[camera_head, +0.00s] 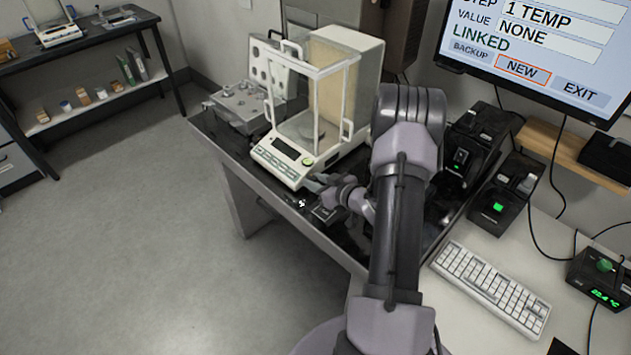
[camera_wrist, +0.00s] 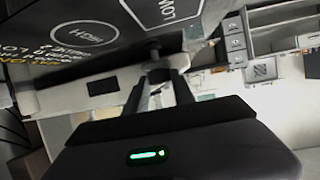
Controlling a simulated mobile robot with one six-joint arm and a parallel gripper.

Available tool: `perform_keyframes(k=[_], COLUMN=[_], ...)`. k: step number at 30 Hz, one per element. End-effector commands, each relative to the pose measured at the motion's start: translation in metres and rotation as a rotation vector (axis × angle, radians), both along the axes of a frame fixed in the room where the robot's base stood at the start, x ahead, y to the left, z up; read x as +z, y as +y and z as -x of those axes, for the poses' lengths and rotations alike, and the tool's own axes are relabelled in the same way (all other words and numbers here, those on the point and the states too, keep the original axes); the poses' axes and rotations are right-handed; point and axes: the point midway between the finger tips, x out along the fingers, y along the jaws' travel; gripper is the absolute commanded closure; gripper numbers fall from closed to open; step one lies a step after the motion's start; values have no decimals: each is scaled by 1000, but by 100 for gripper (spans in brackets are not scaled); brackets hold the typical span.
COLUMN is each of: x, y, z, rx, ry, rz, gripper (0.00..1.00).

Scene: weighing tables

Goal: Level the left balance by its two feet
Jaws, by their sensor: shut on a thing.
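The left balance (camera_head: 285,160) is white, with a glass draft shield and a display on its front panel. It stands on the dark table, with a round green spot at the panel's right end. My gripper (camera_head: 320,184) is low at the balance's front right corner. In the wrist view, my gripper (camera_wrist: 158,78) is shut on a small dark foot (camera_wrist: 156,66), which hangs on a short stem. The foot is mostly hidden by the fingers. The other foot is not clearly visible. The reading of any level bubble is too small to make out.
A grey metal fixture (camera_head: 245,104) stands left of the balance. Black devices (camera_head: 500,200), a keyboard (camera_head: 492,288) and a monitor (camera_head: 540,50) are to the right of my arm. A shelf unit (camera_head: 95,108) is at the far left. The floor between is clear.

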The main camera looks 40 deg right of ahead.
Motion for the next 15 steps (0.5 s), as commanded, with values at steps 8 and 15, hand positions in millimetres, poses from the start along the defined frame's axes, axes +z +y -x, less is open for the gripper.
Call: perform_keyframes(k=[8,15], x=[0,0], y=[0,0], z=[0,0], rx=[0,-1], ry=[0,0], rz=[1,0], gripper=[48,48])
